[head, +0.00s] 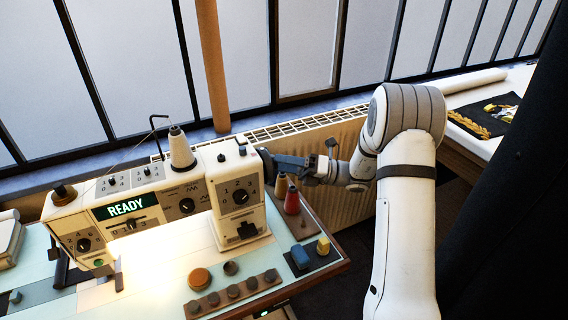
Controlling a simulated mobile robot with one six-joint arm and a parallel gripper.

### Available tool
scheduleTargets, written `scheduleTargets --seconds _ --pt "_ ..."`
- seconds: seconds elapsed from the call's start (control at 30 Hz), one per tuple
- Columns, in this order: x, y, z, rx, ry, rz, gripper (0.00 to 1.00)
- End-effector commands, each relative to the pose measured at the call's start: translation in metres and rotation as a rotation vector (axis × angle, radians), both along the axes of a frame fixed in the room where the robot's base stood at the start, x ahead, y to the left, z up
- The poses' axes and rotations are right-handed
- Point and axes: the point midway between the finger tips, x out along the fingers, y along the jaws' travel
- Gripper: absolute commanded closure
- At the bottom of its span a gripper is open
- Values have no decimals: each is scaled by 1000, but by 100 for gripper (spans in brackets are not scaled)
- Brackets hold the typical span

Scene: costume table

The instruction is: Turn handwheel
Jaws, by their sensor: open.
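A cream sewing machine (150,205) stands on the table at the left, with a lit green READY display on its front. Its handwheel (264,157) shows as a small dark piece at the right end of the machine body, mostly hidden by the machine and my gripper. My gripper (277,162) reaches in from the right, its dark fingers level with the handwheel. The fingers are open and look to be at or around the wheel's edge; contact cannot be told at this size.
Thread cones, one red (292,201), stand just below my gripper. A white cone (181,150) sits on top of the machine. Blue and yellow blocks (301,256) lie on a dark mat at the table's right. A radiator (335,200) and windows are behind.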

Motion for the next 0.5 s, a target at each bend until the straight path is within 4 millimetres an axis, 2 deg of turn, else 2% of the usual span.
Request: scheduleTargets --seconds 0.17,0.5 --pt "0 0 0 -1 0 1 43" --pt "0 1 0 -1 0 2 71"
